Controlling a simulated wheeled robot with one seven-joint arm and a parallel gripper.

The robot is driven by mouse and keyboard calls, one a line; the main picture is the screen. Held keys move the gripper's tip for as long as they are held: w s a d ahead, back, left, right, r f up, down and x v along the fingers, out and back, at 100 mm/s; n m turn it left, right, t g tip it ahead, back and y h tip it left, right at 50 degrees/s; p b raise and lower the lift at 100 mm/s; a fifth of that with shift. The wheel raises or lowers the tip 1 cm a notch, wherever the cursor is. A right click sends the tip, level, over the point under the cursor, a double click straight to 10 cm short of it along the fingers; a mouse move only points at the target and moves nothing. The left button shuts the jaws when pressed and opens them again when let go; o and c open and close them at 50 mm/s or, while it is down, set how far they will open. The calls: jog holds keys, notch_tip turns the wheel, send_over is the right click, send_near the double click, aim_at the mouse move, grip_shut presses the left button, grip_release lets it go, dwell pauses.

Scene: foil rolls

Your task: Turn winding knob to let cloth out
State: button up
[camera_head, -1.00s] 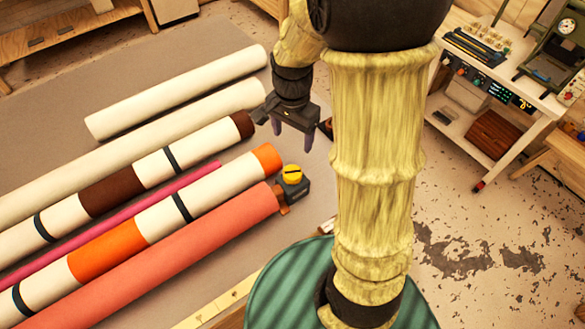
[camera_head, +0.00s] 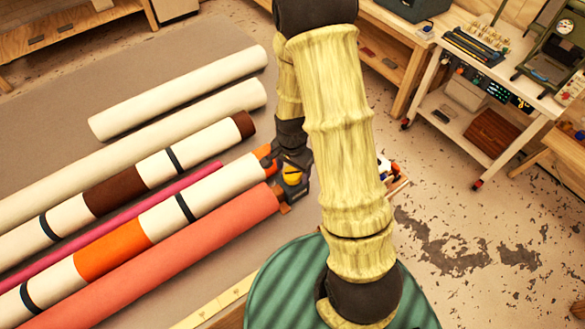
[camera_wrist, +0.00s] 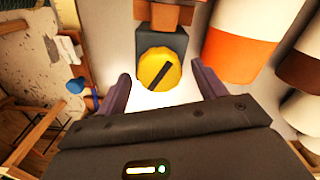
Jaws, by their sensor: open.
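The winding knob (camera_wrist: 158,69) is a yellow disc with a black bar across it, on a dark grey box (camera_wrist: 161,40) in the wrist view. My gripper (camera_wrist: 160,84) is open, with one purple finger on each side of the knob and visible gaps between. In the head view its fingers are mostly hidden by my wrist.
Several cloth rolls, among them a cream roll with orange bands (camera_head: 112,249) and one with brown bands (camera_head: 113,190), lie side by side left of the knob. A white workbench (camera_head: 500,70) stands at the upper right. Bare floor (camera_head: 470,240) shows at right.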

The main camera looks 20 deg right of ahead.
jog(key=shift+f, duration=0.35)
jog(key=c, duration=1)
